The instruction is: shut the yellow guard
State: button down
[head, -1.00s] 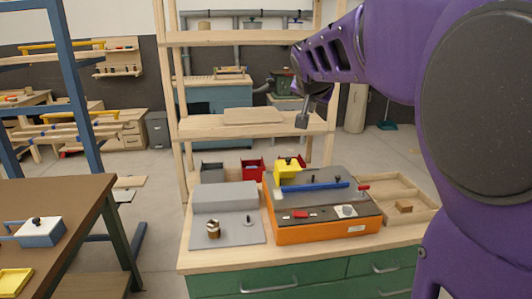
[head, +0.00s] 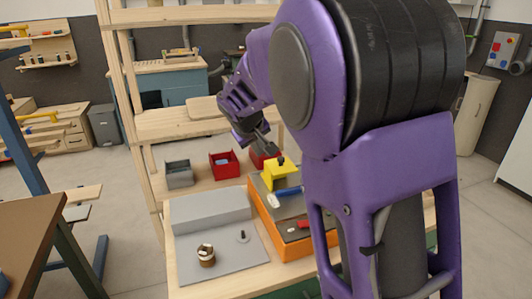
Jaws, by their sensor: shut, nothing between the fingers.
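The yellow guard (head: 281,174) is a small yellow cover with a dark knob on top. It sits at the far left part of the orange machine (head: 262,214), with a blue bar (head: 289,196) beside it on the near side. My gripper (head: 272,150) points down at the guard from the upper left. Its dark fingers are shut and empty, their tips close to the knob; I cannot tell whether they touch. My purple arm hides the right part of the machine.
A grey stepped block and plate (head: 212,215) with a brass-coloured round part (head: 206,255) lie left of the machine. Red (head: 224,165) and grey (head: 178,174) bins stand behind. A wooden shelf frame (head: 128,150) rises at the back. A brown table (head: 30,235) is at left.

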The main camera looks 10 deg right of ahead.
send_near(276, 165)
notch_tip(276, 165, down, 4)
jog(key=a, duration=0.3)
jog(key=w+d, duration=0.1)
jog(key=w+d+p, duration=0.1)
jog(key=d, duration=0.1)
jog(key=shift+d+r, duration=0.15)
jog(key=shift+w+d, duration=0.25)
jog(key=shift+d, duration=0.1)
